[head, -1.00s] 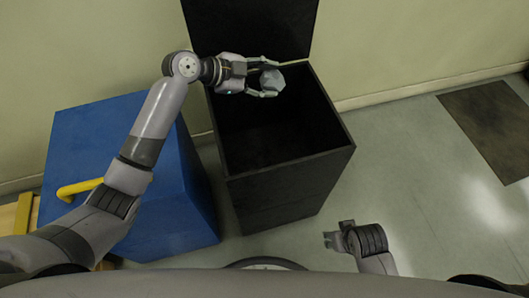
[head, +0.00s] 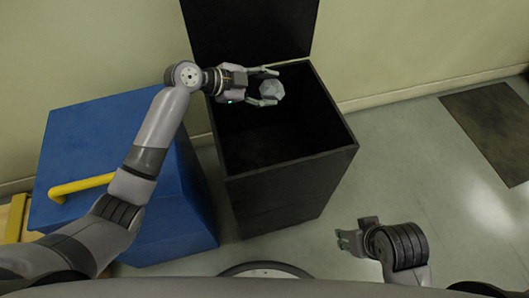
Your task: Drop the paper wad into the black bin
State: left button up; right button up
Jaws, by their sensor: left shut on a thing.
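A blue box (head: 75,150) with a yellow handle (head: 80,187) stands left of the bin, under my left arm. A dark mat (head: 490,130) lies on the floor at the right. The pale wall is close behind the bin.

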pick_arm(q)
jog(key=o, duration=0.9)
jog(key=shift+a, duration=0.1)
jog(key=v, duration=1.2)
jog(key=shift+f, duration=0.1)
